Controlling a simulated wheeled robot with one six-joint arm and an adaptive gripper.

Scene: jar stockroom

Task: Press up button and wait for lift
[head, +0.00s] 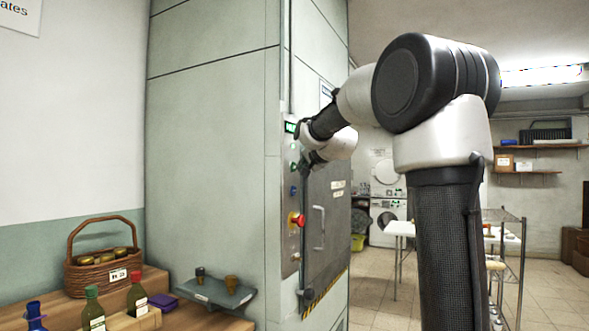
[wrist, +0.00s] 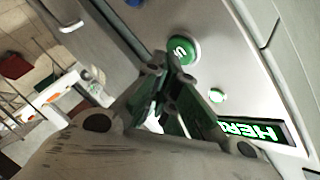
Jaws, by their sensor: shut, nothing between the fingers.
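The lift's control panel (head: 289,240) is a narrow metal strip on the pale green shaft. The round green button, marked with a letter like U, shows in the wrist view (wrist: 182,50). My gripper (wrist: 166,68) is shut and empty, its tips right by the green button's edge; I cannot tell whether they touch it. In the head view my gripper (head: 302,150) is at the panel's upper part. A small green lamp (wrist: 217,95) is lit. The display (wrist: 258,131) glows green with what reads HERE. The grey lift door (head: 327,225) with its handle looks shut.
A blue button (head: 293,191) and a red knob on yellow (head: 297,219) sit lower on the panel. A small shelf (head: 215,291) juts from the shaft. A basket of jars (head: 103,268) and bottles stand left. A wire rack (head: 510,255) stands right.

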